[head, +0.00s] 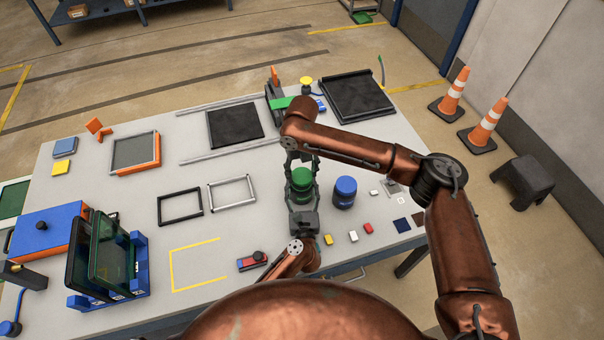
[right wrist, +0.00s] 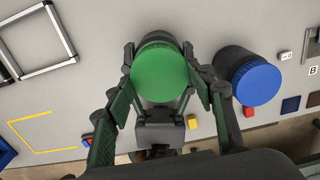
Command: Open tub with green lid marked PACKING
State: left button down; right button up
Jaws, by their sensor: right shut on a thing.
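The tub with the green lid (head: 301,176) stands upright near the table's front right. The lid (right wrist: 160,74) shows from above in the right wrist view, with a dark rim beyond it. No PACKING mark is readable. My right gripper (head: 302,162) comes down from above and is shut on the green lid, one finger on each side. My left gripper (head: 303,212) is at the near side of the tub, low down, with its fingers reaching along the tub's sides. Whether they press on the tub is hidden.
A dark tub with a blue lid (head: 345,187) stands close to the right. Small coloured blocks (head: 352,236) lie at the front right. A red device (head: 252,261) and empty frames (head: 231,193) lie to the left. Green panels in a blue rack (head: 118,258) stand further left.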

aim_at(302, 175)
pick_arm(q)
jog(key=shift+a+f, duration=0.1)
pick_arm(e)
jog(key=shift+r, duration=0.15)
jog(key=shift+r, duration=1.9)
pick_arm(q)
jog(key=c, duration=0.7)
grip_release()
